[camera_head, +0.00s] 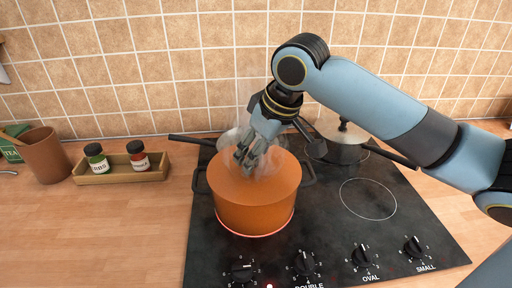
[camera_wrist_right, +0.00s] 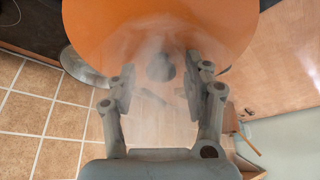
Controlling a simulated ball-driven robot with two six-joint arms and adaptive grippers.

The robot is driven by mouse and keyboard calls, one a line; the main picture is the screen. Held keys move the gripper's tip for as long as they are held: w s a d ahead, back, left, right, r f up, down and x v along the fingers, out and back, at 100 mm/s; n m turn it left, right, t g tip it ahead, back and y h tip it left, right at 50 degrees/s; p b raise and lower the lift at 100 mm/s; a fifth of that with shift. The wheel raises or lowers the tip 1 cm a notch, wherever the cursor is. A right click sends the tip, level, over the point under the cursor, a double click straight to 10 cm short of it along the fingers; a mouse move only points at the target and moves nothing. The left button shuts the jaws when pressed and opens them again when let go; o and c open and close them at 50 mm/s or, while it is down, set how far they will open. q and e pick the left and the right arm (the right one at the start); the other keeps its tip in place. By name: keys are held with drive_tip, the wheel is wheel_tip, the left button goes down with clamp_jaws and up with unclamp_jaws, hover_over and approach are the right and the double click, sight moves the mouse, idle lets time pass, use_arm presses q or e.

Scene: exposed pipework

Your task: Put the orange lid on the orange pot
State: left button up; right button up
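The orange pot (camera_head: 255,212) stands on the front left burner, whose ring glows red under it. The orange lid (camera_head: 275,178) appears to lie flat across the pot's top; steam blurs its edge. In the right wrist view the lid (camera_wrist_right: 105,28) fills the top, with its dark knob (camera_wrist_right: 160,67) near the middle. My right gripper (camera_head: 246,158) is over the lid, its fingers hiding the knob in the head view. In the wrist view the right gripper (camera_wrist_right: 160,88) is open, with a finger on each side of the knob and gaps between. My left gripper is not in view.
A pan with a glass lid (camera_head: 342,132) stands at the back right of the black hob (camera_head: 420,235). Another pan is partly hidden behind the pot. A wooden tray (camera_head: 122,174) with two jars and a brown cup (camera_head: 45,155) stand at left. The front left counter is clear.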

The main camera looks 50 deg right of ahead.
drive_tip(key=shift+r, duration=0.4)
drive_tip(key=p+v, duration=0.1)
drive_tip(key=v, duration=1.1)
drive_tip(key=shift+r, duration=0.3)
